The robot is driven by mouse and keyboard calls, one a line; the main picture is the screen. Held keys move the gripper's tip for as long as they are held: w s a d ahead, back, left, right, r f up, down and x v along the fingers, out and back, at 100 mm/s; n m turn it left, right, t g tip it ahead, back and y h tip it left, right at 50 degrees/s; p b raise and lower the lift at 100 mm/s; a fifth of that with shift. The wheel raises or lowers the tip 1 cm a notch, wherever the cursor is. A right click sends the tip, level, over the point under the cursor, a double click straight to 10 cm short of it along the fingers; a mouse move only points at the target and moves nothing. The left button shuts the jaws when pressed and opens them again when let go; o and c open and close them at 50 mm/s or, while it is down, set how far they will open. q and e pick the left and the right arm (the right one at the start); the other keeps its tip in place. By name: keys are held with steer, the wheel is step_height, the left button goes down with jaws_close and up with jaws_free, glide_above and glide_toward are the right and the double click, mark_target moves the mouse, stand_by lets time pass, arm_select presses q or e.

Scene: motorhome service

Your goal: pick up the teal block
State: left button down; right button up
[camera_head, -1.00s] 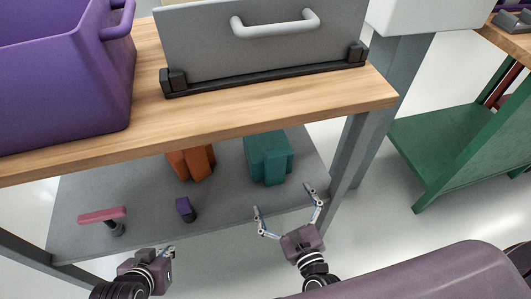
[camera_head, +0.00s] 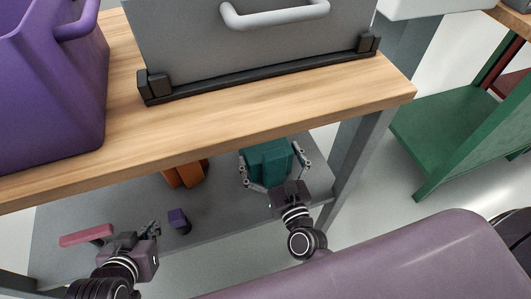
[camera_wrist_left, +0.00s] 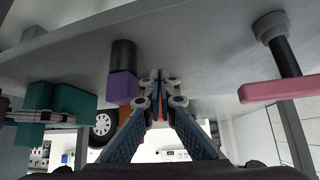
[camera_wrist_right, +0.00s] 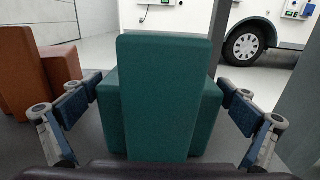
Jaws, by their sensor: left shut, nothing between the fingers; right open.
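The teal block (camera_head: 268,160) stands on the grey lower shelf under the wooden tabletop. It fills the middle of the right wrist view (camera_wrist_right: 165,95), and it also shows at the left of the left wrist view (camera_wrist_left: 72,102). My right gripper (camera_head: 275,165) is open, with one finger on each side of the block. In the right wrist view gaps show between the fingers and the block. My left gripper (camera_head: 154,228) is shut and empty over the left part of the shelf, between the pink-topped thing and the small purple one.
An orange block (camera_head: 186,174) stands left of the teal block. A small purple-topped piece (camera_head: 178,218) and a pink-topped piece (camera_head: 86,235) are near my left gripper. The wooden tabletop (camera_head: 250,115) hangs over the shelf, and a table leg (camera_head: 350,160) stands to the right.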

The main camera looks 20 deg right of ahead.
steer(key=shift+w, duration=1.25)
steer(key=c, duration=1.2)
steer(key=shift+r, duration=0.1)
steer(key=shift+c, duration=0.6)
steer(key=shift+r, duration=0.15)
